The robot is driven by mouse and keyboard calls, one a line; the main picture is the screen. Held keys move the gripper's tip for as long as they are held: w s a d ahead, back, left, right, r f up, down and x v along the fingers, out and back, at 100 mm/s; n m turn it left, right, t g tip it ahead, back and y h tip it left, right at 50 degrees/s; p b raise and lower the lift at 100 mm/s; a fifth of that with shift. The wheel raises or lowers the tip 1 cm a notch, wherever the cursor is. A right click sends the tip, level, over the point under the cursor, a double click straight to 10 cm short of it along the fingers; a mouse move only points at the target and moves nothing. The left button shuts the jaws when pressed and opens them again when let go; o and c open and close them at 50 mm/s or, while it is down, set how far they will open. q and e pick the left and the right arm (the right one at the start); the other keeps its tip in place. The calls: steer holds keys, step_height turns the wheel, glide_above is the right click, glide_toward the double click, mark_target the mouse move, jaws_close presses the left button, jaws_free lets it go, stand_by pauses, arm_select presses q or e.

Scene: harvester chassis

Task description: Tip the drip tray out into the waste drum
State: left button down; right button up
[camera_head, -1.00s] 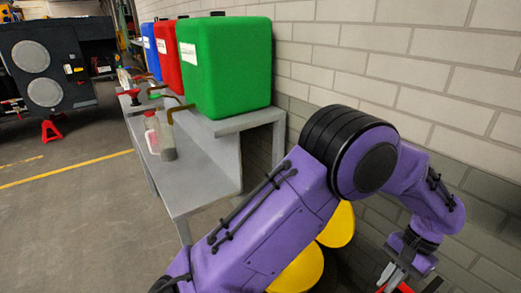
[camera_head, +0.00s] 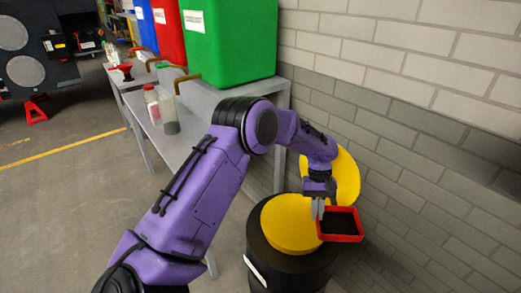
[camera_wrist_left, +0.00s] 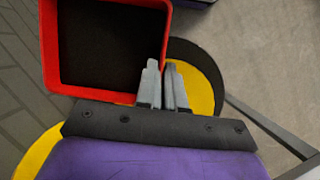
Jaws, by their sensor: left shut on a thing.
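The drip tray (camera_head: 340,238) is a shallow red rectangular tray with a dark interior; I cannot tell whether that is liquid. My left gripper (camera_head: 318,208) is shut on its near edge and holds it roughly level. The tray fills the upper left of the left wrist view (camera_wrist_left: 48,50), beside the gripper fingers (camera_wrist_left: 164,82). The waste drum (camera_head: 290,268) is black with a yellow round top surface, below and left of the tray. The tray appears above the drum's right side. My right gripper is not in view.
A second yellow disc (camera_head: 346,176) stands tilted behind the drum, by the brick wall (camera_head: 450,120). A grey bench (camera_head: 205,140) to the left carries a green container (camera_head: 232,45) and bottles (camera_head: 168,112).

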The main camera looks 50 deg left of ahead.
arm_select(q)
steer(key=a+f+n+t, duration=0.1)
steer(key=a+f+n, duration=0.2)
steer(key=a, duration=0.4)
steer(key=s+a+f+n+t, duration=0.1)
steer(key=a+f+n+t, duration=0.1)
steer(key=a+f+n, duration=0.2)
steer(key=s+a+f+n+t+h+b, duration=0.1)
steer(key=a+f+n, duration=0.3)
steer(key=a, duration=0.6)
steer(key=shift+s+f+t, duration=0.1)
steer(key=shift+f+t, duration=0.3)
steer(key=shift+f, duration=0.4)
steer(key=shift+d, duration=0.1)
steer(key=shift+r, duration=0.1)
